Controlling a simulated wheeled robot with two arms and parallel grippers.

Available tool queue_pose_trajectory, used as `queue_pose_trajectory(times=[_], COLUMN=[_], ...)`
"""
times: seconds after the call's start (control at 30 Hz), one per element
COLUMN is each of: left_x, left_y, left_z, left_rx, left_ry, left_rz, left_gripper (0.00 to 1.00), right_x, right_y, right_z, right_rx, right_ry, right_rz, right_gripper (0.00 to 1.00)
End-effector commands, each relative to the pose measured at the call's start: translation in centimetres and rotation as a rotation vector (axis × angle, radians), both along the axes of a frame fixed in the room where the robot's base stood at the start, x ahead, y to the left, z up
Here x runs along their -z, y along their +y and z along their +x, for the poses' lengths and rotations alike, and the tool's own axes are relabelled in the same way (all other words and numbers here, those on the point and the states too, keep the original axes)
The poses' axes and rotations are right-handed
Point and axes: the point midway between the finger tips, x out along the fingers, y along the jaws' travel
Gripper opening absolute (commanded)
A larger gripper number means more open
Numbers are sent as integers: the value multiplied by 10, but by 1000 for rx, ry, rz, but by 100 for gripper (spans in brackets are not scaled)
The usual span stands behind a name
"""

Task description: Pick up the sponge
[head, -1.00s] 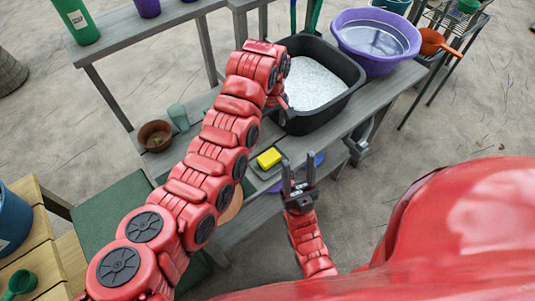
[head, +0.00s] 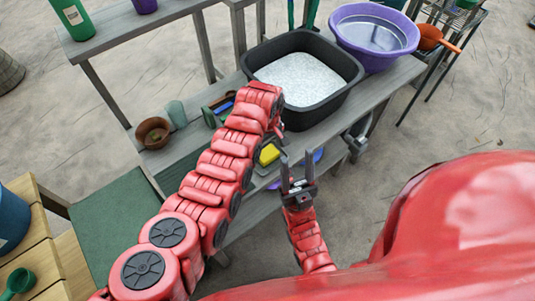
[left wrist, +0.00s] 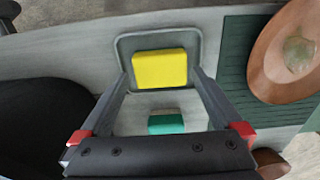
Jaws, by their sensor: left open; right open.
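The yellow sponge (head: 268,155) lies in a small grey tray (left wrist: 122,48) on the bench, partly hidden by my left arm in the head view. In the left wrist view the sponge (left wrist: 160,69) sits ahead, between the two spread fingers of my left gripper (left wrist: 160,76). The left gripper is open and empty; I cannot tell how far it is above the sponge. My right gripper (head: 297,172) is open and empty, in front of the bench, near the sponge's right side in the picture.
A black basin (head: 338,96) of pale grains stands on the bench beside a purple bowl (head: 398,56). A teal block (left wrist: 166,123) lies near the sponge. A brown dish (left wrist: 280,70) lies to the right in the wrist view. A brown pot (head: 154,131) stands further left.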

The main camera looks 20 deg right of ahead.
Motion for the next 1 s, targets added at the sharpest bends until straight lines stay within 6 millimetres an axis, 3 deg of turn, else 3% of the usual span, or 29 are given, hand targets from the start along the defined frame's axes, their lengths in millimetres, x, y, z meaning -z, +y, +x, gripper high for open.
queue_pose_trajectory(times=[0.17, 0.3, 0.7, 1.0], left_x=[13, 32, 36, 36], left_y=[1, 1, 0, 1], left_z=[0, 1, 1, 1], left_rx=[1, 1, 0, 0], left_ry=[5, 4, 0, 1], left_rz=[5, 4, 0, 1], left_gripper=[100, 100, 100, 46], right_x=[-2, 11, 12, 12], right_y=[0, 0, 0, 0], right_z=[0, 0, 0, 0], right_rx=[0, 0, 0, 0], right_ry=[0, 0, 0, 0], right_rz=[0, 0, 0, 0], right_gripper=[50, 50, 50, 50])
